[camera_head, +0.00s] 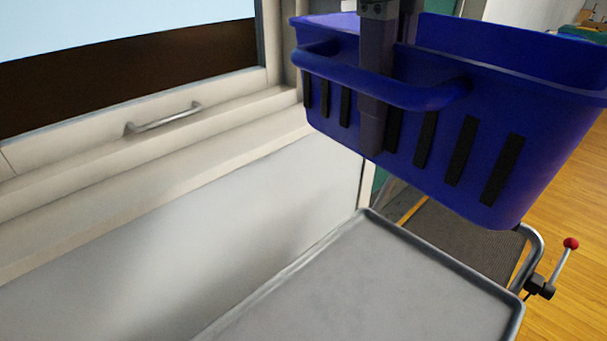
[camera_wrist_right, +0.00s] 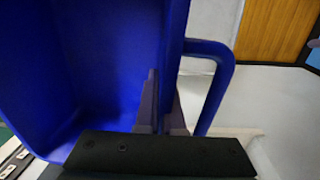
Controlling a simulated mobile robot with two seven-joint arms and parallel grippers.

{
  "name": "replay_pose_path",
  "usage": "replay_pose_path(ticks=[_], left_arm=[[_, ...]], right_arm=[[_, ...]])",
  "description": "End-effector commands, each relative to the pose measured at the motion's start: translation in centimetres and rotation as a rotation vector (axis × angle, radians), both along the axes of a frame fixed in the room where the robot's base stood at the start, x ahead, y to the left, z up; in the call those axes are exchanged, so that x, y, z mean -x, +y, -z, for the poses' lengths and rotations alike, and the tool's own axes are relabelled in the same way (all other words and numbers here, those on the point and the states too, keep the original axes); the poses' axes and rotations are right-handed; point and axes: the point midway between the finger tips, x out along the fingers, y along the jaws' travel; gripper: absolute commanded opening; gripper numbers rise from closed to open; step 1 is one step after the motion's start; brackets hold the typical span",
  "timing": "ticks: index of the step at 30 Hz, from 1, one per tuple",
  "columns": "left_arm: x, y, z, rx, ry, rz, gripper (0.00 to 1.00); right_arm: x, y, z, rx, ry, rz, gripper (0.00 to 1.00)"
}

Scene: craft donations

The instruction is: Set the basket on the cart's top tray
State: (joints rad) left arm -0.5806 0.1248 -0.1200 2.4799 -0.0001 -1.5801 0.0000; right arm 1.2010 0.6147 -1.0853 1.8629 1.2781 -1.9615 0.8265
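The blue basket (camera_head: 545,130) hangs in the air at the upper right of the head view, with dark slots in its side and a handle bar. My right gripper (camera_head: 376,130) comes down from above onto its near wall. One finger passes between the wall and the handle bar; the other is mostly hidden behind the wall. In the right wrist view the fingers (camera_wrist_right: 160,105) pinch the wall of the basket (camera_wrist_right: 85,70). The cart's grey top tray (camera_head: 370,290) is at the bottom of the head view, empty where it shows, lower than the basket. My left gripper is out of view.
A window sill and pale wall (camera_head: 200,230) run along the left side of the tray, with a metal handle (camera_head: 165,120) on the frame. A lever with a red knob (camera_head: 571,243) stands at the tray's right. Wooden floor (camera_head: 570,210) lies beyond.

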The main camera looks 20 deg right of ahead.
Motion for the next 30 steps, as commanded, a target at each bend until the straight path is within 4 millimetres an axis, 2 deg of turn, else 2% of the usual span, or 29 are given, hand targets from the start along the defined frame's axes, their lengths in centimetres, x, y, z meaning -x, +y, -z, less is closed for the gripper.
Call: replay_pose_path(ticks=[1,9,15,19,26,30], left_arm=[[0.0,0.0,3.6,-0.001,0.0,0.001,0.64],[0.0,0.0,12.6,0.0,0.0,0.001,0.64],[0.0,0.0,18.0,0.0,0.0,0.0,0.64],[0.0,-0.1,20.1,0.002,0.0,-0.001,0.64],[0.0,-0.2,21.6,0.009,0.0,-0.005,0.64],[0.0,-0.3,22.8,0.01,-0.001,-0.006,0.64]], right_arm=[[0.0,0.1,3.8,-0.003,0.002,-0.01,0.0],[0.1,0.3,14.0,-0.002,0.005,-0.059,0.0],[0.2,0.4,20.1,-0.005,0.006,-0.087,0.0],[0.2,0.4,22.4,-0.004,0.007,-0.099,0.0],[0.3,0.4,24.8,-0.004,0.011,-0.106,0.0],[0.3,0.3,28.2,-0.003,0.015,-0.105,0.0]])
